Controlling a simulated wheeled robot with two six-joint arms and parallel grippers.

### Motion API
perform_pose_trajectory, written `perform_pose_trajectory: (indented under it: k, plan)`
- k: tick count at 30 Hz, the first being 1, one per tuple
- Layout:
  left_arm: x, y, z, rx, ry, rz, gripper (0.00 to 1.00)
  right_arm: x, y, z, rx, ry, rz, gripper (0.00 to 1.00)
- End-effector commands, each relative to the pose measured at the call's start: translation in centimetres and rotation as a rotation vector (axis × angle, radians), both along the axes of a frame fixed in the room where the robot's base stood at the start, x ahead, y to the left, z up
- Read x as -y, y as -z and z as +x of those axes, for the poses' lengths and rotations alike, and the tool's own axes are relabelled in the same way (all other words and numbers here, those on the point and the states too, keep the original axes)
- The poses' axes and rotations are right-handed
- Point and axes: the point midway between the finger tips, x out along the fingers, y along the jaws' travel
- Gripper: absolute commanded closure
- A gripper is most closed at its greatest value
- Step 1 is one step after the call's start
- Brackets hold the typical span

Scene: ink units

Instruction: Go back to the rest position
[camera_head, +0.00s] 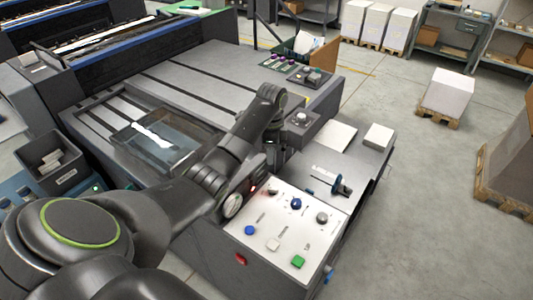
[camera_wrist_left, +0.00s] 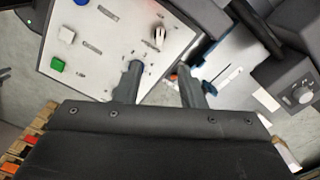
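My left arm reaches in from the left in the head view. Its gripper (camera_head: 274,152) hangs above the machine, near the far end of the white control panel (camera_head: 285,228). In the left wrist view its two fingers (camera_wrist_left: 158,84) stand apart with an empty gap between them. Behind them are the edge of the control panel (camera_wrist_left: 105,40) and the grey floor. A blue knob shows partly behind one finger. My right gripper is in neither view.
The panel carries a green button (camera_head: 298,261), a blue button (camera_head: 249,230) and several knobs. A blue-handled tool (camera_head: 341,186) lies beyond it. A clear tray (camera_head: 176,158) sits on the machine deck. Boxes on a pallet (camera_head: 449,91) stand right, with open floor around.

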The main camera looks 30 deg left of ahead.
Motion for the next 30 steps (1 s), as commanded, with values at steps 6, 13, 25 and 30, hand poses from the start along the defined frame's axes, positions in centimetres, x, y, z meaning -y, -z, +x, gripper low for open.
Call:
perform_pose_trajectory:
  k: [6,13,25,30]
  plan:
    - [0.0,-1.0,0.4,0.0,-0.002,0.0,0.64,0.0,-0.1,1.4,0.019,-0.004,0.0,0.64]
    - [0.0,-1.0,0.4,0.0,-0.002,0.0,0.64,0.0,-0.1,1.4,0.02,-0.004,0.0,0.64]
    - [0.2,1.2,-1.2,0.007,-0.042,0.012,0.64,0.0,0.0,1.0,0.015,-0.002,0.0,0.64]
    - [0.8,5.9,-5.9,0.045,-0.164,0.032,0.64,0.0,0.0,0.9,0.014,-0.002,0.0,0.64]
